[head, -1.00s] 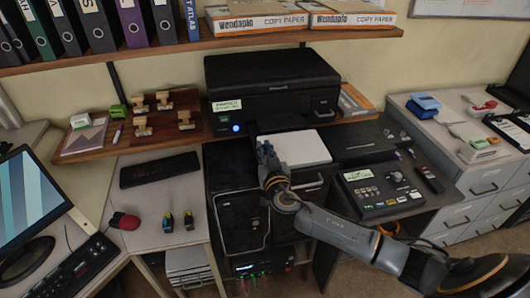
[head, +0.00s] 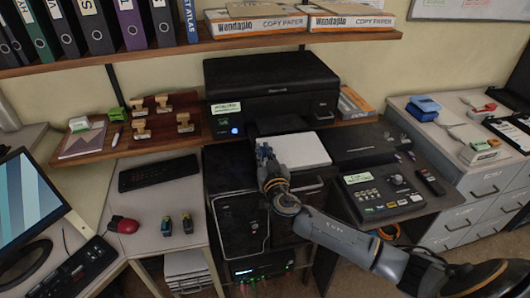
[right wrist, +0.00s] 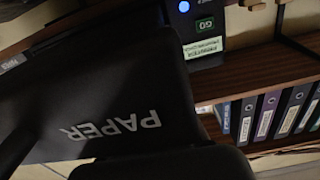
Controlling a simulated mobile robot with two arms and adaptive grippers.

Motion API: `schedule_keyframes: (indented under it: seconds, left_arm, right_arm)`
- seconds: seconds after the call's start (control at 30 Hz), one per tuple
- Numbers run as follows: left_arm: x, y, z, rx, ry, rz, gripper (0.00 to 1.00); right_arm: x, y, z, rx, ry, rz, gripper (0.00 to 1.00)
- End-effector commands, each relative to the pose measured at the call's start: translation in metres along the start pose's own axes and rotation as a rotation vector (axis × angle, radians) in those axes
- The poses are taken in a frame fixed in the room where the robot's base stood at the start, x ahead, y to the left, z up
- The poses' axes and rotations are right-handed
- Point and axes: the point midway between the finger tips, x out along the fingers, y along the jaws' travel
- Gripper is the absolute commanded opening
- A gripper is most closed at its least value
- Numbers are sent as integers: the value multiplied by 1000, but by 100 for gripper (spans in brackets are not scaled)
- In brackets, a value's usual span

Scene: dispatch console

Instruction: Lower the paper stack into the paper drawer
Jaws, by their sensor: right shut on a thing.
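The white paper stack (head: 303,151) is flat and level in front of the black printer (head: 272,95). My right gripper (head: 265,153) is at the stack's left edge, shut on it; the fingertips are small and dark in the head view. In the right wrist view, a dark panel marked PAPER (right wrist: 110,128), the front of the paper drawer, fills the left and middle, upside down. How far the stack sits above or inside the drawer cannot be told; its underside is hidden. My left gripper is not in view.
A control box (head: 382,190) is right of the stack. A wooden board with stamps (head: 140,129) lies left of the printer. A shelf (head: 190,47) with binders and copy paper boxes hangs above. A dark cabinet (head: 238,222) stands below.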

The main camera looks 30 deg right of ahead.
Motion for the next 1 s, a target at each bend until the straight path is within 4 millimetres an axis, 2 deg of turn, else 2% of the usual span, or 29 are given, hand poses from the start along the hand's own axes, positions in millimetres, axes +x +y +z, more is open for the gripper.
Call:
schedule_keyframes:
  seconds: [0.03, 0.07, 0.1, 0.2, 0.57, 0.73, 1.0]
  left_arm:
    - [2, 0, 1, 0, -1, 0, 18]
    - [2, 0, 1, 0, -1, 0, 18]
    - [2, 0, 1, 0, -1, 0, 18]
    - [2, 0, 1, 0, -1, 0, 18]
    - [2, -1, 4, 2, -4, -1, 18]
    - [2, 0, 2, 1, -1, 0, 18]
    - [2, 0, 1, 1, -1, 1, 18]
  right_arm:
    - [-7, -3, 28, -16, -48, -9, 0]
    - [-7, -3, 28, -16, -48, -8, 12]
    - [-7, -3, 28, -16, -48, -8, 21]
    - [-7, -3, 28, -16, -48, -8, 37]
    - [-12, -3, 29, -13, -50, -9, 37]
    - [-34, -3, 26, -10, -46, -8, 37]
    - [-90, -2, 13, 0, -26, -6, 37]
